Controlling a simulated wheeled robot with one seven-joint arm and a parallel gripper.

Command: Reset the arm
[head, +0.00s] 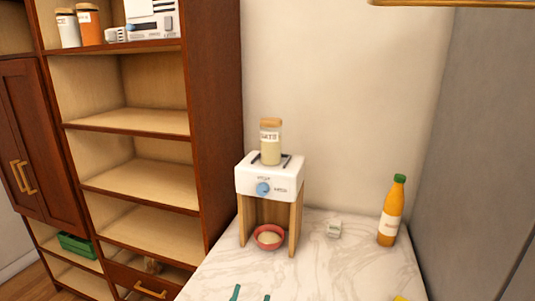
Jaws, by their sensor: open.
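Two teal fingertips of my gripper (251,295) show at the bottom edge of the head view, low over the front of the marble counter (330,275). They stand apart with nothing visible between them. The rest of my gripper and arm is out of the picture. A white dispenser (270,180) with a blue knob and wooden legs stands on the counter beyond my gripper. A jar labelled oats (271,142) sits upright on top of it, and a red bowl (268,237) with pale contents sits beneath it.
An orange bottle (390,212) with a green cap stands at the counter's right, near a grey wall panel. A yellow object (401,298) is cut off below. A wooden shelf unit (215,130) stands left.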

